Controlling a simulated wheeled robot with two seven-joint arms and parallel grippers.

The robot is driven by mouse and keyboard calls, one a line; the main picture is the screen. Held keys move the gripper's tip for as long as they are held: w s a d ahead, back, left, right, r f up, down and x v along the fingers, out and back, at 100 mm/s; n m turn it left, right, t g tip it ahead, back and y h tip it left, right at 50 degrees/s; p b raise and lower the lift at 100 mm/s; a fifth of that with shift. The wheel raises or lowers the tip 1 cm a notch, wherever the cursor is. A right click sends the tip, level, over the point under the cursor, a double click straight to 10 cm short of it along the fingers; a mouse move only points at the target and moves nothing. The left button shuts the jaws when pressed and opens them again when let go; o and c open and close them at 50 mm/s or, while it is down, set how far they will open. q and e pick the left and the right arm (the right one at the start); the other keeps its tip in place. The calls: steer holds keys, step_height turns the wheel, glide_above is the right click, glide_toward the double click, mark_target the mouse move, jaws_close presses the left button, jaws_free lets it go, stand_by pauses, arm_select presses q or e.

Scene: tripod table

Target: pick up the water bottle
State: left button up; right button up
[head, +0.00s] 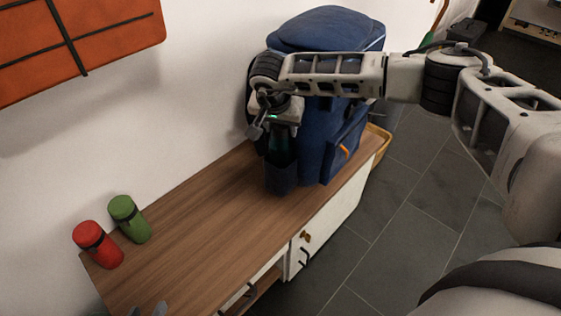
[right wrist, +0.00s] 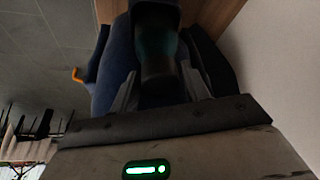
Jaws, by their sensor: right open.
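The water bottle is dark teal and stands in the side pocket (head: 281,178) of a blue backpack (head: 327,40). In the head view the bottle (head: 281,143) shows between the gripper and the pocket; the pocket hides its lower part. My right gripper (head: 274,124) is open at the bottle's top end. In the right wrist view the bottle's dark top (right wrist: 158,82) lies between the two spread fingers (right wrist: 160,92). I cannot tell whether either finger touches it.
The backpack stands on a wooden-topped cabinet (head: 205,222) against a white wall. An orange panel (head: 110,25) hangs on the wall. The wooden top between flasks and backpack is clear.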

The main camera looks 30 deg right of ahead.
jaws_close()
steer(key=shift+w, duration=0.1)
steer(key=shift+r, duration=0.1)
